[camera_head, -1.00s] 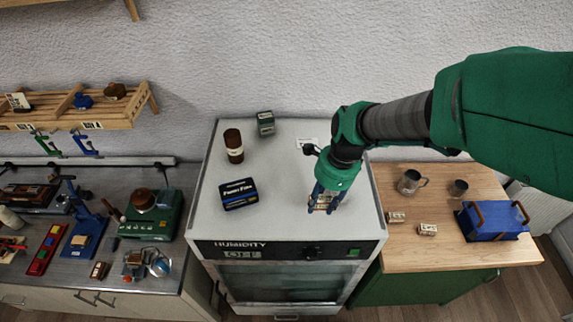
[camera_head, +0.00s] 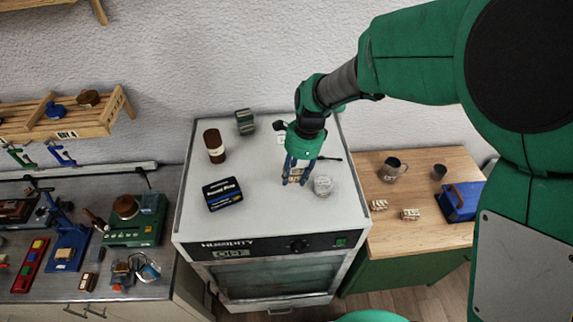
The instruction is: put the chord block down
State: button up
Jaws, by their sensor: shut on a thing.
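My gripper (camera_head: 295,177) points down over the pale top of the humidity cabinet (camera_head: 270,210), right of its middle. It is shut on a small pale block, which I take to be the chord block (camera_head: 294,180). The fingers cover much of the block. I cannot tell whether the block touches the cabinet top or hangs just above it.
A glass jar (camera_head: 322,186) stands close right of my gripper. A black box (camera_head: 222,193), a brown jar (camera_head: 214,146) and a dark green box (camera_head: 245,122) stand to the left. The cabinet top's front middle is clear. Two small blocks (camera_head: 410,214) lie on the right-hand wooden top.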

jog(key=w, duration=0.2)
jog(key=w+a, duration=0.1)
jog(key=w, duration=0.3)
jog(key=shift+w+a+f+p, duration=0.15)
jog(key=shift+a+f+p, duration=0.1)
jog(key=shift+f+p, duration=0.1)
jog(key=shift+w+a, duration=0.15)
jog(key=shift+w, duration=0.3)
jog(key=shift+f+p, duration=0.4)
jog(key=shift+f, duration=1.35)
jog(key=shift+f, duration=0.15)
jog(key=o, duration=1.1)
jog(key=shift+o, duration=0.2)
